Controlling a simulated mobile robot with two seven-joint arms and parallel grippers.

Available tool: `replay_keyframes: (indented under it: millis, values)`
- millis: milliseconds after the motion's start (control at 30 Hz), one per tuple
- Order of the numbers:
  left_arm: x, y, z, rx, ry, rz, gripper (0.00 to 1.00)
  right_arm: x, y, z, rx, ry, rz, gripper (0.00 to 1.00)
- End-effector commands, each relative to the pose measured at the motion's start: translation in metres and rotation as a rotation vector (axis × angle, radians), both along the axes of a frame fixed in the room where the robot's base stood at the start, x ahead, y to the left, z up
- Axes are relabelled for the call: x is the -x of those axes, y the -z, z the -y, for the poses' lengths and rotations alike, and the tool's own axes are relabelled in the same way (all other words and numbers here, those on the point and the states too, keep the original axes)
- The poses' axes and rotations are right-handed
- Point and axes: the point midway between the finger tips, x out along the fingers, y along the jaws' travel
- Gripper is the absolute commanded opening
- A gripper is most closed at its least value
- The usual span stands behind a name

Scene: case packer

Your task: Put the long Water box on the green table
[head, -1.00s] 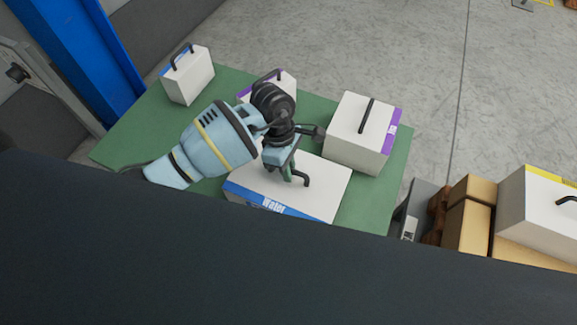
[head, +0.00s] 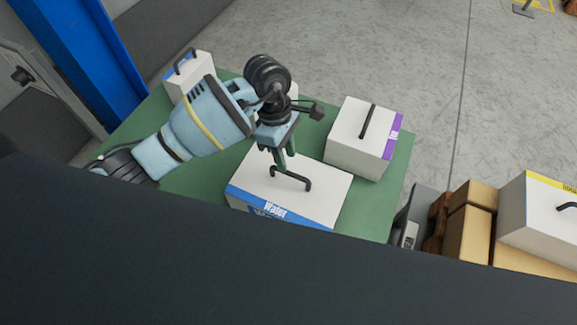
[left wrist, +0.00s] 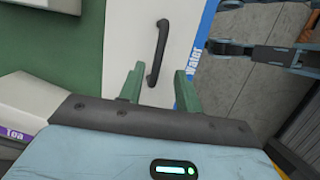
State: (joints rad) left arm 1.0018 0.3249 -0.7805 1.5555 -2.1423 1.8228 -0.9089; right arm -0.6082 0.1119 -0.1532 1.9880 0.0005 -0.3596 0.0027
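The long Water box (head: 315,200) is white with a blue "Water" side and a black handle (head: 292,180) on top. It lies flat on the green table (head: 205,190), near the table's front edge. My left gripper (head: 281,163) is over the box at the far end of the handle. In the left wrist view the two green fingers of the left gripper (left wrist: 157,88) are apart, with the near end of the handle (left wrist: 160,50) between or just beyond their tips. Whether they touch it I cannot tell.
A white box with a purple side (head: 362,140) stands right of the Water box. A smaller white box (head: 190,72) stands at the table's back left; another is mostly hidden behind my arm. Cartons (head: 470,230) and a yellow-edged white box (head: 540,220) are at right.

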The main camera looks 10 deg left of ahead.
Motion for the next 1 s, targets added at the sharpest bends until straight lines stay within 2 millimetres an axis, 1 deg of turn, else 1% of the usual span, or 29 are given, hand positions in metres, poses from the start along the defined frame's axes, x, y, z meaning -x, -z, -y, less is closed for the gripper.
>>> replay_keyframes:
  millis: [33,200,300,400,867,967,1000]
  values:
    - [-0.003,-0.011,-0.002,-0.001,0.000,0.004,0.34,0.000,0.000,0.000,0.001,-0.001,0.000,0.36]
    - [-0.007,-0.035,-0.008,-0.002,-0.001,0.001,0.34,0.001,0.001,0.001,0.002,-0.002,-0.002,0.36]
    - [-0.008,-0.043,-0.009,0.000,0.001,0.000,0.34,0.001,0.001,0.001,0.002,-0.002,-0.001,0.36]
    - [-0.009,-0.048,-0.010,0.000,0.001,-0.001,0.34,0.001,0.001,0.001,0.003,-0.003,-0.002,0.36]
    - [-0.008,-0.049,-0.010,0.004,0.000,-0.003,0.34,0.001,0.001,0.001,0.003,-0.003,-0.002,0.36]
    - [-0.001,-0.043,0.000,0.053,-0.010,-0.028,0.34,0.001,0.001,0.001,0.002,-0.002,-0.002,0.36]
    - [0.006,-0.038,0.009,0.099,-0.021,-0.049,0.34,0.001,0.001,0.001,0.002,-0.002,-0.002,0.36]
